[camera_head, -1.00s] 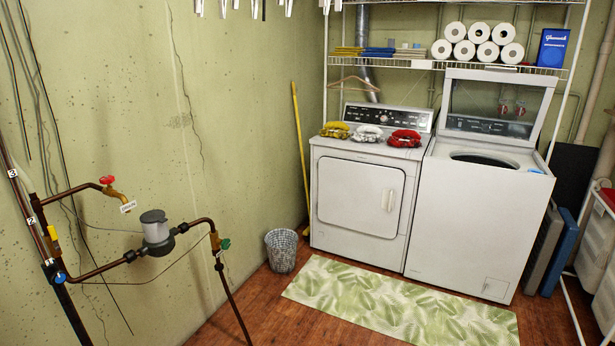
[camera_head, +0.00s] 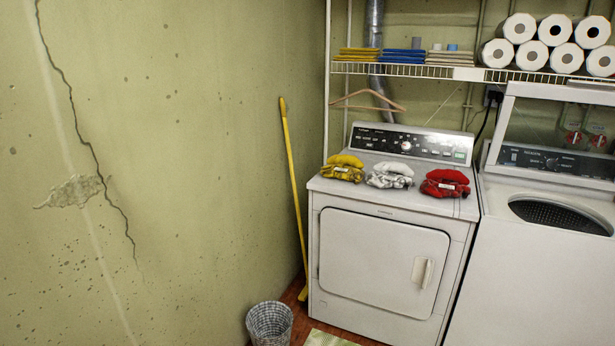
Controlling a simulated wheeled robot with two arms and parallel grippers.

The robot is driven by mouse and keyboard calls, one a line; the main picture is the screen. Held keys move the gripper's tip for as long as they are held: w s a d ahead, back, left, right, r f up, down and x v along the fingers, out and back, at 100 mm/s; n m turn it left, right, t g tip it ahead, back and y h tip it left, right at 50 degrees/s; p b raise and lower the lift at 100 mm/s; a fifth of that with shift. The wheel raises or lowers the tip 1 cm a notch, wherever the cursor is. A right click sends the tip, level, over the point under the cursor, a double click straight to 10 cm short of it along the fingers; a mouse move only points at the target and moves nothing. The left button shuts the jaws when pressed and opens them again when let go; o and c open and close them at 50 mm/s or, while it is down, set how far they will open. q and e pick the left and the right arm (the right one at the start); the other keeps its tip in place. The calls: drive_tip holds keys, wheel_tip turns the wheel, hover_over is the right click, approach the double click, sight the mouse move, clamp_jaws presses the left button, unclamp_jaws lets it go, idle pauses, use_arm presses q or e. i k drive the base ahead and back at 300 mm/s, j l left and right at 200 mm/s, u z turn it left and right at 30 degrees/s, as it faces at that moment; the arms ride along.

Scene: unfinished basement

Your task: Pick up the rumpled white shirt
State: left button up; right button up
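The rumpled white shirt (camera_head: 390,175) lies in a small heap on top of the white dryer (camera_head: 455,207). It sits between a rumpled yellow shirt (camera_head: 343,168) on its left and a rumpled red shirt (camera_head: 445,183) on its right, with small gaps between them. The dryer's control panel is just behind the heaps. Neither of my grippers shows in the head view.
An open-lidded washer (camera_head: 540,265) stands right of the dryer. A wire shelf (camera_head: 400,69) with paper rolls hangs above, and a hanger (camera_head: 368,106) dangles below it. A yellow-handled broom (camera_head: 293,190) and a wastebasket (camera_head: 269,325) stand left of the dryer, near the wall.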

sight(391, 173)
drive_tip(key=i+j+z, duration=0.1)
drive_tip(key=i+z, duration=0.2)
drive_tip(key=i, duration=0.2)
drive_tip(key=i+j+z, duration=0.3)
drive_tip(key=i, duration=0.2)
drive_tip(key=i+j+z, duration=0.3)
drive_tip(key=i, duration=0.15)
drive_tip(key=i+l, duration=0.05)
drive_tip(key=l, duration=0.05)
